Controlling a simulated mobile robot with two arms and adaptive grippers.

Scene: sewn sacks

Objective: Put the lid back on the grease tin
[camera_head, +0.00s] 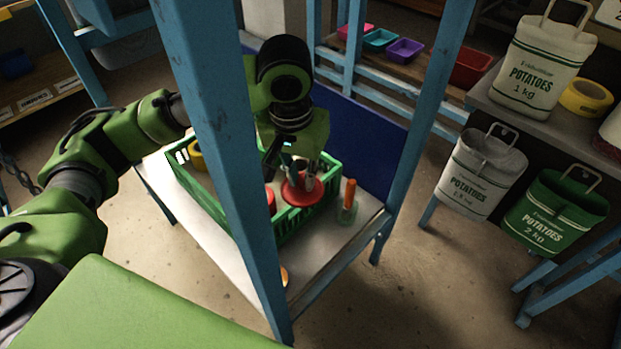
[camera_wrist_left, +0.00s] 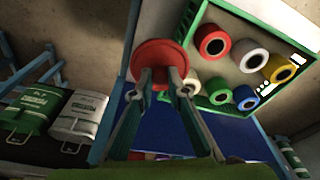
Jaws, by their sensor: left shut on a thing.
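My left gripper (camera_head: 301,180) is shut on a round red lid (camera_head: 304,194) and holds it over the right part of the green crate. In the left wrist view, the red lid (camera_wrist_left: 160,58) sits between the fingertips (camera_wrist_left: 161,78). I cannot make out the grease tin for certain. A red object (camera_head: 270,199) shows in the crate, partly behind a blue post, and an orange-topped item (camera_head: 284,276) shows low beside the post; I cannot tell what either is. My right gripper is not in view.
The green crate (camera_head: 287,232) holds several coloured rolls, including a yellow roll (camera_wrist_left: 280,68). A small bottle with an orange top (camera_head: 348,200) stands right of it on the white table (camera_head: 338,250). Blue posts (camera_head: 222,130) rise close around my arm. Potato sacks (camera_head: 482,172) hang right.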

